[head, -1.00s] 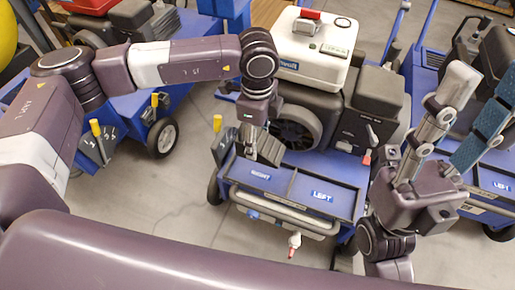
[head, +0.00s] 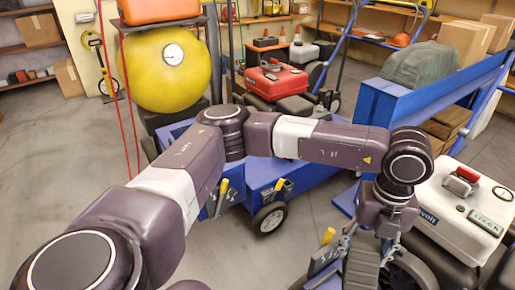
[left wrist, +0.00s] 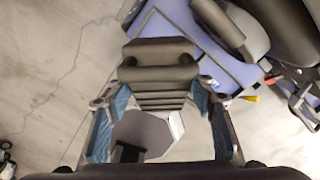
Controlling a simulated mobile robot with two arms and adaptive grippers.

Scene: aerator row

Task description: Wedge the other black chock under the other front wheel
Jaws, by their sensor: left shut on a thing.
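My left gripper (head: 366,240) is shut on a dark ribbed black chock (head: 361,266) and holds it in the air, low at the right of the head view. In the left wrist view the chock (left wrist: 160,76) sits between the blue-padded fingers of the left gripper (left wrist: 160,97). Below it in that view is the floor, with the blue deck (left wrist: 190,28) of a machine beyond. The near machine, with a white top (head: 463,213), is cut off at the lower right; its front wheels do not show in the head view. My right gripper is out of view.
Another blue machine stands behind my left arm, with a black wheel (head: 269,217) and yellow-handled levers (head: 223,190). A yellow ball-shaped tank (head: 165,70) is at the back left. A blue cart (head: 420,100) is at the right. The floor at left (head: 60,190) is clear.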

